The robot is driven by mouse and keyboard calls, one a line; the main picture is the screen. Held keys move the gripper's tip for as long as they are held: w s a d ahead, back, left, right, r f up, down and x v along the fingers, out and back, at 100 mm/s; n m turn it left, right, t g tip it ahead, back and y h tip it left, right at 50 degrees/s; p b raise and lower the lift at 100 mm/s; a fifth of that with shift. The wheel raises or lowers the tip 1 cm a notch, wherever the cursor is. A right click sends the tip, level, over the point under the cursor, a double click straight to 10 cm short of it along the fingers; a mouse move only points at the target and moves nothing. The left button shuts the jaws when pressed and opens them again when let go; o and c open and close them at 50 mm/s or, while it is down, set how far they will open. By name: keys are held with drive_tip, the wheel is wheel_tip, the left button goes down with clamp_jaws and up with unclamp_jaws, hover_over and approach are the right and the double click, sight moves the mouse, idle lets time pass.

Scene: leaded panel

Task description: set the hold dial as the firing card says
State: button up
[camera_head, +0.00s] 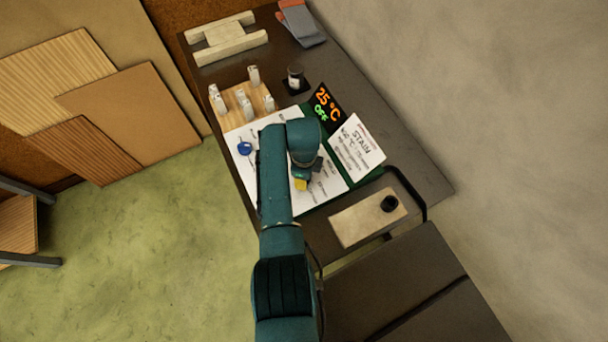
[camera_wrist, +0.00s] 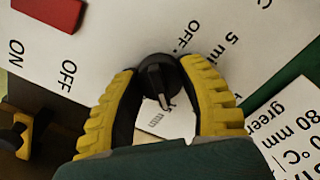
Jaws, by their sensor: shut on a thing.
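My gripper (camera_wrist: 165,100) has its yellow-ribbed fingers closed around the black hold dial (camera_wrist: 158,76) in the wrist view. A pale pointer bar runs across the dial, pointing roughly toward the bottom of that view; its exact setting is hard to tell. Labels "OFF" and "5 min" show around the dial, with another label partly hidden between the fingers. In the head view my gripper (camera_head: 302,182) is low over the white panel (camera_head: 325,187), and the dial is hidden. The firing card (camera_head: 357,148), headed "STAIN", lies to the right; its small print is unreadable there. It shows partly in the wrist view (camera_wrist: 288,128).
A display (camera_head: 326,107) reads "25 °C OFF". A red block (camera_wrist: 50,12) lies near ON/OFF labels. A wooden board (camera_head: 262,99) with several white pieces and a dark jar (camera_head: 295,77) stand behind.

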drive_tip(key=shift+f+m, duration=0.15)
drive_tip(key=shift+m, duration=0.15)
drive_tip(key=o, duration=1.2)
wheel_tip(320, 180, up, 12)
drive_tip(key=shift+r, duration=0.1)
